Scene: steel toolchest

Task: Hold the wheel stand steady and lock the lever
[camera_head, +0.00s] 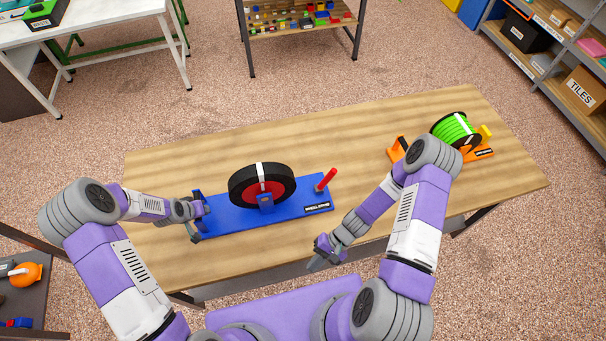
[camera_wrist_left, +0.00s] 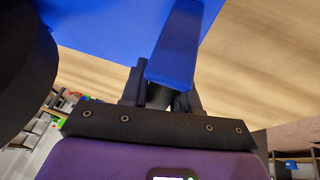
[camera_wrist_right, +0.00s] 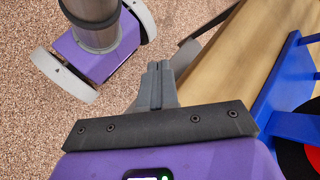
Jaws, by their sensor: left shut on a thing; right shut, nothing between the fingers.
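The blue wheel stand (camera_head: 235,216) lies on the wooden table and carries a black wheel (camera_head: 247,186) with a red hub and a white stripe. A red lever (camera_head: 326,179) sticks up, tilted, near the stand's right end. My left gripper (camera_head: 196,211) is at the stand's left end, shut on its blue handle (camera_wrist_left: 178,50); the fingers are partly hidden behind it in the left wrist view. My right gripper (camera_head: 321,254) is shut and empty, near the table's front edge, right of and in front of the stand. The right wrist view shows the closed fingertips (camera_wrist_right: 155,75) apart from the stand.
A green spool (camera_head: 455,131) on an orange holder sits at the table's right end, partly behind my right arm. Bare tabletop (camera_head: 330,130) lies behind the stand. Shelves and a white table stand farther back on the carpet.

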